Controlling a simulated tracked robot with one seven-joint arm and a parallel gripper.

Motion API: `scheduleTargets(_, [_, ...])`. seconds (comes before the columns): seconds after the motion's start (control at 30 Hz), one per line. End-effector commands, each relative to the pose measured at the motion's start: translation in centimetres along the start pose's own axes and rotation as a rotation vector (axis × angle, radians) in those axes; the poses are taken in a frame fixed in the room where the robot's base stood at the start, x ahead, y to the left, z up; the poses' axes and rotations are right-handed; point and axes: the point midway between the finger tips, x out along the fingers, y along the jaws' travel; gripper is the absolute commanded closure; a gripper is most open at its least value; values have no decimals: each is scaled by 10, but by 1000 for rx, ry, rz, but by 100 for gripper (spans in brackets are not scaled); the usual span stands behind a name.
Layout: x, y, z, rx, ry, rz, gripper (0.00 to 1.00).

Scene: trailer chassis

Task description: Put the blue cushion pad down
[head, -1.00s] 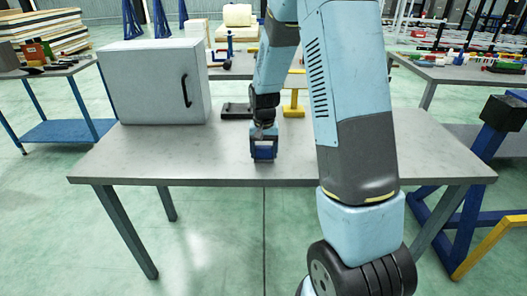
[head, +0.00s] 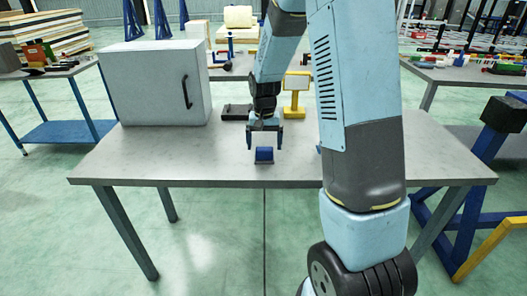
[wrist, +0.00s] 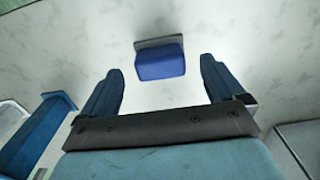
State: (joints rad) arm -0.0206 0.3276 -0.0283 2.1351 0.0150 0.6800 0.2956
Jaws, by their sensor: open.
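The blue cushion pad (head: 264,155) rests on the grey table (head: 200,155) near its front edge, around the middle. In the wrist view the pad (wrist: 160,58) shows a blue block with a grey plate along one side. My gripper (head: 264,147) is open, with its fingers spread above and behind the pad, apart from it. In the wrist view the two blue fingers of my gripper (wrist: 163,88) stand wide, with the pad beyond the gap between their tips. Nothing is held.
A grey cabinet (head: 150,85) with a black handle stands at the table's back left. A dark flat object (head: 236,112) and a yellow stand (head: 294,95) are behind my gripper. The table's left front is clear. Part of the right side is hidden by my arm.

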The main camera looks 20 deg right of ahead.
Motion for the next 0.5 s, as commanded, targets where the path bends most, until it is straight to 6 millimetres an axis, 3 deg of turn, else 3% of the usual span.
scheduleTargets(0.2, [-44, 0, -1, 0, 4, -1, 4])
scheduleTargets(0.5, [-76, 0, 0, 0, 1, 0, 4])
